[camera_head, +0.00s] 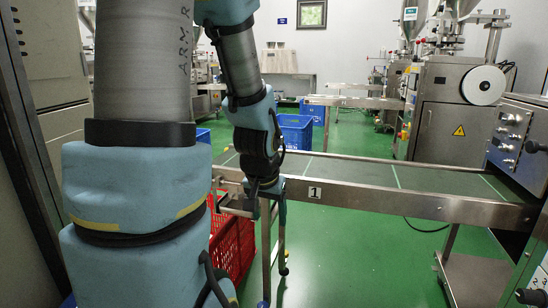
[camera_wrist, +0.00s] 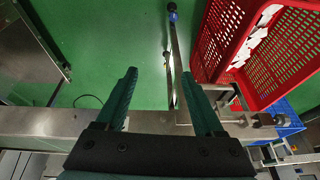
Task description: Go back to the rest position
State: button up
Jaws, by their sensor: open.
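My gripper (camera_head: 267,212) points down beside the near left end of the conveyor marked 1 (camera_head: 420,205), in the head view. In the wrist view the two teal fingers of my gripper (camera_wrist: 160,78) stand wide apart with nothing between them but the green floor and a metal leg behind. The fingertips are partly hidden in the head view by the wrist and conveyor frame.
A red crate (camera_head: 229,250) sits low beside the conveyor end; the wrist view shows white packets in this red crate (camera_wrist: 208,45). Blue crates (camera_head: 295,132) stand behind the conveyor. A steel packing machine (camera_head: 450,115) is at the right. Green floor is open in front.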

jog(key=s+a+n+g, duration=0.2)
jog(key=s+a+n, duration=0.1)
jog(key=s+a, duration=0.2)
notch_tip(320, 180, up, 28)
jog(key=p, duration=2.7)
jog(key=shift+s+a+r+y+p, duration=0.15)
jog(key=shift+s+a+y+p, duration=0.15)
jog(key=shift+a+y, duration=0.1)
